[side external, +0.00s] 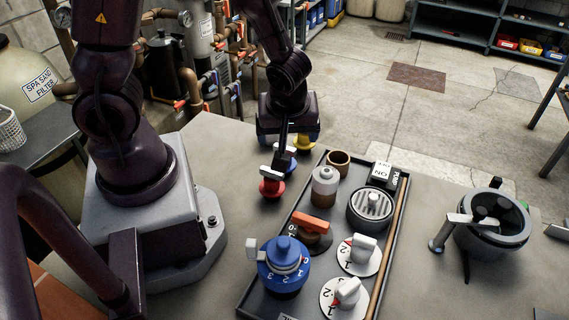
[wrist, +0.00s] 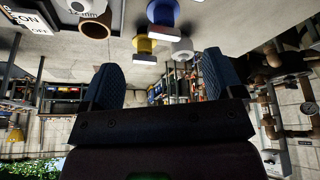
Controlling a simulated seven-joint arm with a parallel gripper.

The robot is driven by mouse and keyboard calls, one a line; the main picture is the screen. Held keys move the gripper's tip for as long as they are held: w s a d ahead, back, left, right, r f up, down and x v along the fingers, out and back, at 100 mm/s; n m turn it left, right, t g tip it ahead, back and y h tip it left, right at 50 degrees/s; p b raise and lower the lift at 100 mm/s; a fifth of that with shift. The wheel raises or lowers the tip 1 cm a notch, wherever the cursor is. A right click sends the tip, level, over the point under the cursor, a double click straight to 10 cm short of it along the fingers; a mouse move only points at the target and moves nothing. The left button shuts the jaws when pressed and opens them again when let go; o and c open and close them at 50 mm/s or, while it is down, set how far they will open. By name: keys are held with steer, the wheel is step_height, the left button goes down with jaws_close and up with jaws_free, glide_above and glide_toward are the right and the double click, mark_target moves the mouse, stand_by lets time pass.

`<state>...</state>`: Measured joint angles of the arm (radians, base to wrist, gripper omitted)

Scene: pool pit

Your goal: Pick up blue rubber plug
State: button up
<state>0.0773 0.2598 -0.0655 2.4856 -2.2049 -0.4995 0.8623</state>
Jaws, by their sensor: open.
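The blue rubber plug (side external: 290,162) has a pale top bar and stands on the table, partly hidden behind my gripper in the side view. In the wrist view the blue plug (wrist: 163,14) is at the top edge, partly cut off. My gripper (side external: 284,150) is low over the table beside the blue plug, and its overlap with the plug hides the exact gap. In the wrist view my gripper (wrist: 158,80) has its two fingers wide apart, with nothing held between them.
A red plug (side external: 271,188) stands in front of the blue one, and a yellow plug (side external: 306,143) behind it. A grey piece (wrist: 182,46) shows near them. A tray (side external: 254,289) with dials, a bottle and a blue valve (side external: 283,272) lies right. A grey pot (side external: 491,240) stands farther right.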

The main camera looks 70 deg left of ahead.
steer(key=shift+a+x, duration=0.2)
steer(key=shift+x, duration=1.6)
steer(key=shift+a+x, duration=0.15)
steer(key=shift+x, duration=1.7)
steer(key=shift+a+x, duration=0.2)
steer(key=shift+x, duration=2.4)
steer(key=shift+s, duration=0.1)
steer(key=shift+c, duration=0.4)
steer(key=c, duration=0.9)
